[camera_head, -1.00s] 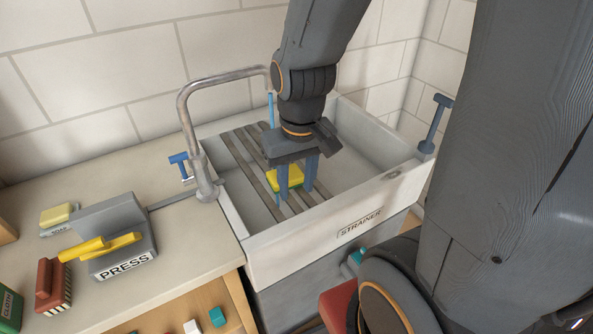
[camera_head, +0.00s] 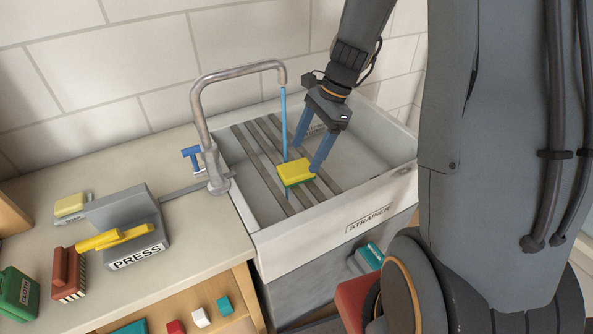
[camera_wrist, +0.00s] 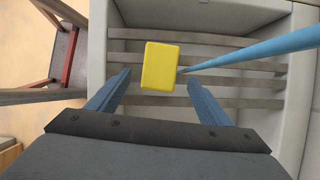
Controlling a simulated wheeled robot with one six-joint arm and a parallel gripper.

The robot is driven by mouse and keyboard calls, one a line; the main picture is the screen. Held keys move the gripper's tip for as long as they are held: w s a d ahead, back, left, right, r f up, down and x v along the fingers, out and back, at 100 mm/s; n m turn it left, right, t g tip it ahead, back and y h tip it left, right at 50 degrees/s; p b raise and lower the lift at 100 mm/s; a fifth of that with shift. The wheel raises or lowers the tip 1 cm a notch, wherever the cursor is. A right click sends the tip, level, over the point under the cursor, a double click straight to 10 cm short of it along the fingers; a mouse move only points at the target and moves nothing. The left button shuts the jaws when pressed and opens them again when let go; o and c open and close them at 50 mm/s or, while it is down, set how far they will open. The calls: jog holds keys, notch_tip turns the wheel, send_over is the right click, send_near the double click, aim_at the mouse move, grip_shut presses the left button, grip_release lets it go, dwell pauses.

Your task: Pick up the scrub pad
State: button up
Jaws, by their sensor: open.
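The scrub pad (camera_head: 296,172) is a yellow block with a thin green underside. It lies on the slats across the sink, beside the blue stream of water. In the wrist view the pad (camera_wrist: 160,66) sits ahead of the fingertips, roughly midway between them. My gripper (camera_head: 311,154) is open and empty, with its blue fingers apart, just above and behind the pad. In the wrist view the gripper (camera_wrist: 157,82) shows nothing between its fingers at their tips; the pad is beyond them.
The tap (camera_head: 207,120) pours a blue stream (camera_head: 284,120) into the white sink (camera_head: 350,235) labelled STRAINER. A grey PRESS (camera_head: 137,225) with a yellow handle, a brush (camera_head: 68,273), a green CLOTH container (camera_head: 18,293) and another yellow pad (camera_head: 70,205) stand on the left counter.

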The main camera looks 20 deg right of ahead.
aim_at(298, 167)
jog(key=p+x, duration=0.1)
jog(key=x, duration=0.2)
jog(key=shift+s+a+f, duration=0.1)
jog(key=shift+s+a, duration=0.05)
jog(key=shift+a, duration=0.15)
jog(key=shift+a+f, duration=0.2)
jog(key=shift+f, duration=0.4)
jog(key=shift+c, duration=0.5)
jog(key=c, duration=1)
